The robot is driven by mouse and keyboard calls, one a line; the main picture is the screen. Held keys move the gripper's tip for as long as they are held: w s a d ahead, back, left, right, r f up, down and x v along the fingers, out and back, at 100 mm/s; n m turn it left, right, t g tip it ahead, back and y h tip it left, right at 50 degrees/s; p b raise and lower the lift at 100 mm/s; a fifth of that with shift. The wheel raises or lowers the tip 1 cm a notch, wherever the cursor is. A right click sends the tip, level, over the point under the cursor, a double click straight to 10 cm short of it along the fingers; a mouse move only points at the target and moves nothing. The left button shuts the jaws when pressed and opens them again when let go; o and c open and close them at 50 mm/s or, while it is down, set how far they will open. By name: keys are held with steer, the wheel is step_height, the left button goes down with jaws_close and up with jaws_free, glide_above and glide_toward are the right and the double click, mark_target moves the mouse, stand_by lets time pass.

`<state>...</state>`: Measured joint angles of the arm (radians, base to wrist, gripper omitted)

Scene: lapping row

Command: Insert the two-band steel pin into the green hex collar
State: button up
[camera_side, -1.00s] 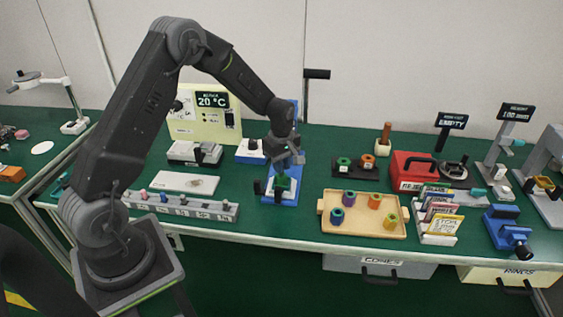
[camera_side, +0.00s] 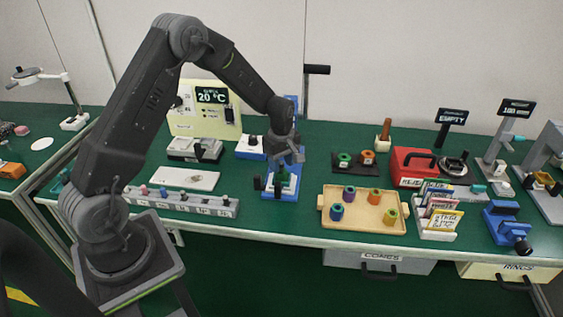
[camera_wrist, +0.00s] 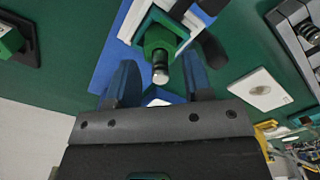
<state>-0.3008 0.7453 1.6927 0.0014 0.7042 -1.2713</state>
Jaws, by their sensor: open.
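The green hex collar (camera_wrist: 163,40) sits in the blue-and-white fixture (camera_wrist: 108,68), which is also on the bench in the side view (camera_side: 280,193). A steel pin (camera_wrist: 160,72) stands in the collar's hole, its bright end pointing towards the wrist camera and a dark band below it. I cannot count its bands or see how deep it sits. My gripper (camera_wrist: 160,66) is open, one finger on each side of the pin's upper end, with gaps visible. In the side view my gripper (camera_side: 287,158) is just above the fixture, and the pin is not clear there.
A grey rack (camera_side: 180,204) with several small pins lies front left, with a pale plate (camera_side: 185,179) behind it. A wooden tray (camera_side: 362,224) with several coloured collars is right of the fixture. A black stand (camera_side: 352,170) with two collars is behind that tray.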

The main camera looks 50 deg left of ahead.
mark_target(281, 162)
step_height(281, 162, up, 14)
stand_by(0.4)
steer(key=shift+f, duration=0.15)
steer(key=s+d+r+m+t, duration=0.3)
steer(key=s+d+r+m, duration=0.55)
steer(key=s+r, duration=0.25)
steer(key=s+d+m+t, duration=0.1)
steer(key=s+d+m, duration=0.1)
steer(key=s+m, duration=0.2)
steer(key=s+d+m+t, duration=0.1)
steer(key=s+d+m, duration=0.2)
steer(key=s, duration=0.7)
steer(key=shift+s+d+r+m+t, duration=0.3)
steer(key=shift+s+r+m, duration=0.05)
steer(key=shift+m, duration=0.9)
